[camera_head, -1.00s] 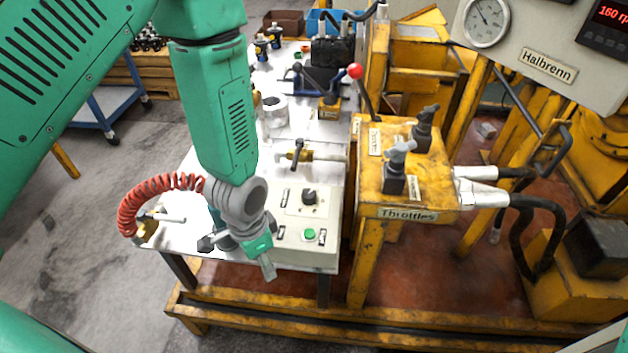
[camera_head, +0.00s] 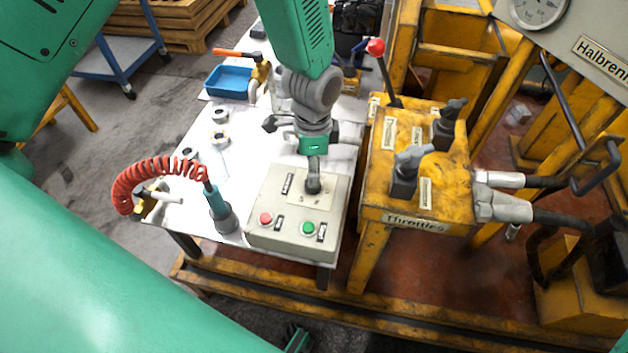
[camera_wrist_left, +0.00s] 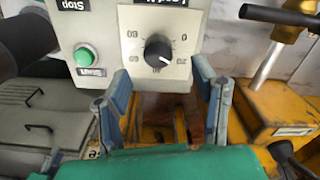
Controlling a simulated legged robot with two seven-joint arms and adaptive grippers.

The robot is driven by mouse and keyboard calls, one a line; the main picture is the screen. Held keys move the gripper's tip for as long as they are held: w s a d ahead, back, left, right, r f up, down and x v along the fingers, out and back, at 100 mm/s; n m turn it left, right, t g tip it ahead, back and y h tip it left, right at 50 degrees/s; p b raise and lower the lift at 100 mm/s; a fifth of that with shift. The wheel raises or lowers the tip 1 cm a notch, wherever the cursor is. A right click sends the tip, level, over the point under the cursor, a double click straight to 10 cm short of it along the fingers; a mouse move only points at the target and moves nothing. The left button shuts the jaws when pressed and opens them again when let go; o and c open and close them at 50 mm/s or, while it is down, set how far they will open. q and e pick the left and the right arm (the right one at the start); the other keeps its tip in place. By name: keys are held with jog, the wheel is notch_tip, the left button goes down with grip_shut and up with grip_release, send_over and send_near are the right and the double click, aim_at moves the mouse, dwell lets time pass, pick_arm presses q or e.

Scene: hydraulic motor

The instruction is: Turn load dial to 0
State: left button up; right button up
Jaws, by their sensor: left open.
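The load dial (camera_wrist_left: 157,50) is a round black knob with a white pointer line, on a pale control box (camera_head: 262,224). In the left wrist view the scale appears upside down and the pointer aims toward the lower right; the numbers are hard to read. My left gripper (camera_head: 313,172) points down over the dial in the head view and hides most of it. In the wrist view my left gripper (camera_wrist_left: 161,72) is open, its blue-grey fingers on either side of the dial, with gaps to it.
The box also carries a red button (camera_head: 266,219) and a green button (camera_head: 308,229). A teal tool on a red coiled hose (camera_head: 150,180) stands left of the box. The yellow throttle stand (camera_head: 402,190) with levers is close on the right.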

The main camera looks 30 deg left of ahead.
pick_arm(q)
jog(key=shift+s+f, duration=0.1)
jog(key=shift+f, duration=2.7)
jog(key=c, duration=1.1)
